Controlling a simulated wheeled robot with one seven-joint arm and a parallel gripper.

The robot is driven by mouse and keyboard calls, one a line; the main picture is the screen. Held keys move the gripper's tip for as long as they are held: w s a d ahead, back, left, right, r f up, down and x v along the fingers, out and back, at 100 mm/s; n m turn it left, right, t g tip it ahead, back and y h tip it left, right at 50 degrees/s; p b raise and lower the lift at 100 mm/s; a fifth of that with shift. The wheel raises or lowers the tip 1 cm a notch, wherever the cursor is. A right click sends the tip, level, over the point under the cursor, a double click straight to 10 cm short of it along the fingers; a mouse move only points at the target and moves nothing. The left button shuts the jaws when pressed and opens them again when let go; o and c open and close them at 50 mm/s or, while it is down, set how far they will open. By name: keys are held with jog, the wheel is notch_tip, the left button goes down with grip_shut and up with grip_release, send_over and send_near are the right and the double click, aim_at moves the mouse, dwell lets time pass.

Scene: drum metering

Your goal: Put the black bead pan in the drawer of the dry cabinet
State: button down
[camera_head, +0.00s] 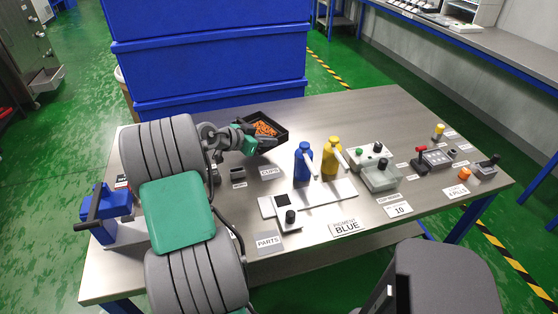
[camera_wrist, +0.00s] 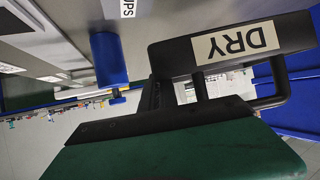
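The black bead pan (camera_head: 283,142) holds orange beads and sits at the far side of the steel table. In the wrist view, a black panel with an upside-down DRY label and a dark handle frame (camera_wrist: 286,84) shows close up. My gripper (camera_head: 266,141) reaches from the left to the pan's near-left side and overlaps it. In the wrist view the dark handle lies right beside my gripper's black and green parts. Whether the fingers are closed on it is hidden. I cannot tell whether the pan touches the table. No cabinet marked as dry can be read.
A blue bottle (camera_head: 303,164) and a yellow bottle (camera_head: 332,158) stand right of the pan. Control boxes (camera_head: 381,178) stand further right. Large blue bins (camera_head: 205,55) rise behind the table. A grey cabinet (camera_head: 20,45) with a pale tray stands far left. Green floor lies between.

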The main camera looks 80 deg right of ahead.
jog(key=s+f, duration=0.1)
jog(key=f, duration=0.1)
jog(key=s+a+f, duration=0.1)
jog(key=s+f, duration=0.1)
jog(key=shift+s+a+f+p, duration=0.15)
jog(key=shift+s+p, duration=0.05)
jog(key=shift+p, duration=0.1)
notch_tip(320, 180, down, 3)
jog(key=shift+r+p, duration=0.1)
jog(key=shift+p, duration=0.3)
jog(key=shift+w+f+b, duration=0.1)
jog(key=shift+f+b, duration=0.2)
jog(key=c, duration=1.6)
grip_release()
jog(key=shift+c, duration=0.2)
